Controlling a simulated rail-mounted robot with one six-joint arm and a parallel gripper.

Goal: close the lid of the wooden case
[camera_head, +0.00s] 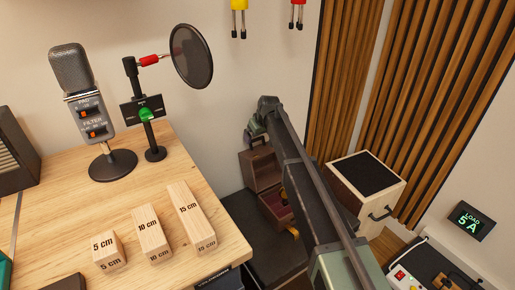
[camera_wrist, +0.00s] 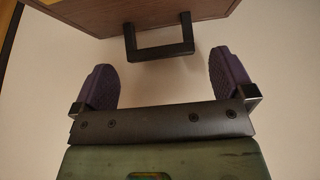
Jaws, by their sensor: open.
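The wooden case (camera_head: 274,207) stands low behind the desk in the head view, with its brown lid (camera_head: 262,168) raised open. Part of the case is hidden behind my arm. In the wrist view, a brown wooden panel, apparently the lid (camera_wrist: 185,10), shows at the top with a black handle (camera_wrist: 160,53). My gripper (camera_wrist: 163,73) is open and empty, its purple-padded fingers wide apart on either side of the handle's line. The handle looks just ahead of the fingers, and I see no contact. In the head view the fingertips cannot be made out.
A wooden desk (camera_head: 60,195) at left holds several blocks, a microphone (camera_head: 72,75) and a pop filter (camera_head: 191,56). A pale box with a dark top (camera_head: 365,172) and handle stands right of my arm. Slatted panels (camera_head: 435,80) line the wall.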

